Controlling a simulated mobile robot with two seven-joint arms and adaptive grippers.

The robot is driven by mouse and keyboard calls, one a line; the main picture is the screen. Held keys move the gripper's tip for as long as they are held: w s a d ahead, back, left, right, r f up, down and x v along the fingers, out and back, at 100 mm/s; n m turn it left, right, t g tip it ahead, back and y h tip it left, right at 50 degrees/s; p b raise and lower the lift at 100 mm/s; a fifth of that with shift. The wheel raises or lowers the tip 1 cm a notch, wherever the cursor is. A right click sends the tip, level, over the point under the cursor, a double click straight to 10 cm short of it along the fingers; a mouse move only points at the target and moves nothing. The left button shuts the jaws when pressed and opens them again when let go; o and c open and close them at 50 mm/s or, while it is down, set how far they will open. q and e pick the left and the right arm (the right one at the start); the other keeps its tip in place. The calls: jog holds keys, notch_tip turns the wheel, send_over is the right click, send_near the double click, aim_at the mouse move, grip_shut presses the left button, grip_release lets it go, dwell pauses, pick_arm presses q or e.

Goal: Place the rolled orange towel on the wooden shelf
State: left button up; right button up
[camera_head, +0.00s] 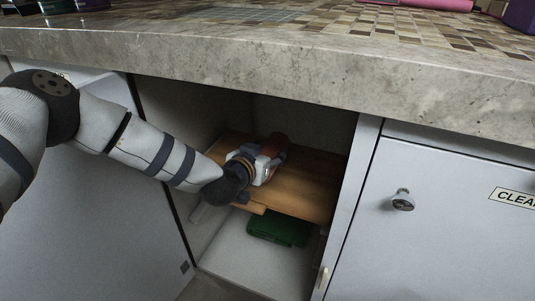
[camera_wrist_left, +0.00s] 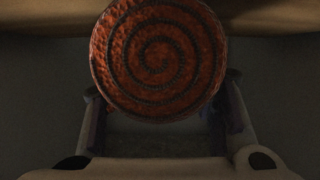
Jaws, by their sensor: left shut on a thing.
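The rolled orange towel (camera_wrist_left: 158,60) shows end-on in the left wrist view as an orange-brown disc with a dark spiral. In the head view the towel (camera_head: 275,146) is a small orange-brown shape at the front of my left gripper (camera_head: 268,165). My left gripper is shut on the towel, and its fingers (camera_wrist_left: 165,120) show on both sides of the roll. The gripper is inside the open cabinet, over the wooden shelf (camera_head: 308,187). I cannot tell whether the towel touches the shelf. My right gripper is not in view.
A green object (camera_head: 278,228) lies on the cabinet floor below the shelf. The stone counter edge (camera_head: 260,68) runs above the opening. A closed white cabinet front with a knob (camera_head: 402,199) is at the right. The shelf's right part is bare.

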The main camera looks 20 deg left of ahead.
pick_arm(q)
jog(key=o, duration=1.2)
jog(key=shift+f, duration=0.15)
jog(key=shift+r, duration=0.2)
jog(key=p+v, duration=0.4)
jog(key=v, duration=0.7)
jog(key=shift+s+d+r, duration=0.1)
jog(key=shift+s+r, duration=0.05)
jog(key=shift+r, duration=0.05)
jog(key=shift+s, duration=0.35)
